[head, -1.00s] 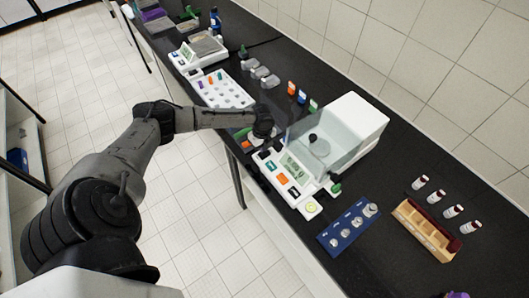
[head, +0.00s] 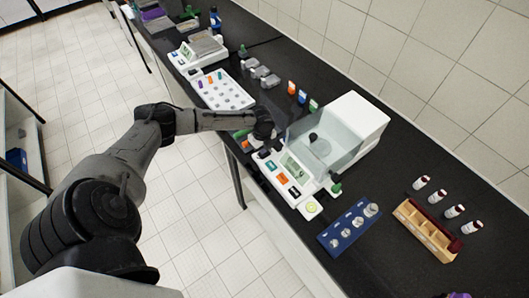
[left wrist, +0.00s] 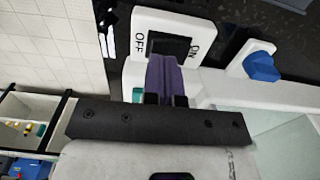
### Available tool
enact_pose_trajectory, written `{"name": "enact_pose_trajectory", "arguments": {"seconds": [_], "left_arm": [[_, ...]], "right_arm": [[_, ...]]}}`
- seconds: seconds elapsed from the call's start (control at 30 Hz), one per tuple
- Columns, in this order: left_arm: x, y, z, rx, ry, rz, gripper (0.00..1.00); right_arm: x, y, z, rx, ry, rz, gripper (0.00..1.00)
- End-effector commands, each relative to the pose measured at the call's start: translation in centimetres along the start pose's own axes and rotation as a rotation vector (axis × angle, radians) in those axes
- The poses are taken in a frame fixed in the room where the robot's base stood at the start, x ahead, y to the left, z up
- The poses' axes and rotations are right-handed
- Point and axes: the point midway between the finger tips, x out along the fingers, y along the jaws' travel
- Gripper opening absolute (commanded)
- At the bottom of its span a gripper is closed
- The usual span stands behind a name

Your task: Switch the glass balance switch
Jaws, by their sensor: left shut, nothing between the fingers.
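The glass balance is a white instrument with a clear glass chamber (head: 320,142) and a sloping front panel with a display (head: 293,166). In the left wrist view its switch plate (left wrist: 143,29) is white, marked OFF on the left and ON on the right, with a black rocker (left wrist: 170,43) between the labels. My left gripper (head: 262,143) is at the far left corner of the balance. In the left wrist view its purple fingers (left wrist: 165,78) are shut together, empty, right over the rocker. Whether they touch it, and which side is pressed, I cannot tell.
A blue knob (left wrist: 262,67) is right of the switch plate. A blue weight tray (head: 333,240) and a wooden rack (head: 418,236) stand nearer on the black bench. A white vial plate (head: 221,90) and another balance (head: 196,50) stand farther back.

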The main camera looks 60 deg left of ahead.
Motion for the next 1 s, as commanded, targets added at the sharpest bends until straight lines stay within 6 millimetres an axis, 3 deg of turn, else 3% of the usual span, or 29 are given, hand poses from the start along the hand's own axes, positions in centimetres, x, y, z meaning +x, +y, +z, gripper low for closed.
{"name": "enact_pose_trajectory", "arguments": {"seconds": [1.0], "left_arm": [[1.5,0.0,0.0,0.0,0.0,0.0,0.0]], "right_arm": [[0.8,-0.3,0.2,0.01,0.002,-0.008,0.0]]}}
